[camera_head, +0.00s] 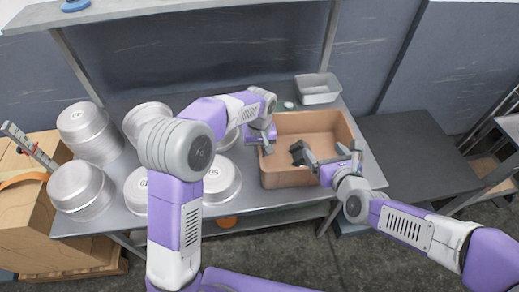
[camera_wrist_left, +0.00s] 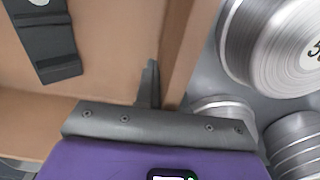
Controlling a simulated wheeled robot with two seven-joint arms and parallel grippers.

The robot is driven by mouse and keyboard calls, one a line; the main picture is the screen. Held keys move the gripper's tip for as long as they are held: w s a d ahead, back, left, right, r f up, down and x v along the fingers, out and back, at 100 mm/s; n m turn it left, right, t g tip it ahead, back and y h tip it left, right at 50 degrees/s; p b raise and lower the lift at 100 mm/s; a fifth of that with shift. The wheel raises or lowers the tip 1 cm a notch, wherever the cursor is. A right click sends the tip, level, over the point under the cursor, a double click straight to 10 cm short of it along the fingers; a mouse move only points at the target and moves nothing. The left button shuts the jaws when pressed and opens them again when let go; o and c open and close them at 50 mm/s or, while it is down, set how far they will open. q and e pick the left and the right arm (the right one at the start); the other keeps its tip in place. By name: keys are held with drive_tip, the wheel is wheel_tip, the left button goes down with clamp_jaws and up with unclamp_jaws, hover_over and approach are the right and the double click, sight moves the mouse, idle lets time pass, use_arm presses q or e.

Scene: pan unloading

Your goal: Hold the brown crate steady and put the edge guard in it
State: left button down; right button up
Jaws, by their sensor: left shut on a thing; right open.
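The brown crate (camera_head: 282,179) stands on the metal table, open at the top. My left gripper (camera_head: 266,143) is shut on its left wall; in the left wrist view one finger (camera_wrist_left: 150,84) lies along the inner side of that wall (camera_wrist_left: 190,50). The edge guard appears to be the black piece (camera_head: 297,152) inside the crate; a dark notched piece also shows in the left wrist view (camera_wrist_left: 45,40). My right gripper (camera_head: 331,160) is open over the crate's right half, close beside the black piece. I cannot tell whether they touch.
Several round metal pans (camera_head: 82,187) stand on the table left of the crate. A small metal tray (camera_head: 318,90) stands behind it. A dark table surface (camera_head: 420,148) to the right is clear. A shelf (camera_head: 130,12) runs above the back.

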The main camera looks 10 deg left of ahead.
use_arm(q)
drive_tip(key=c, duration=1.1)
unclamp_jaws()
drive_tip(key=shift+c, duration=0.2)
wheel_tip(320, 180, up, 12)
drive_tip(key=shift+r, duration=0.1)
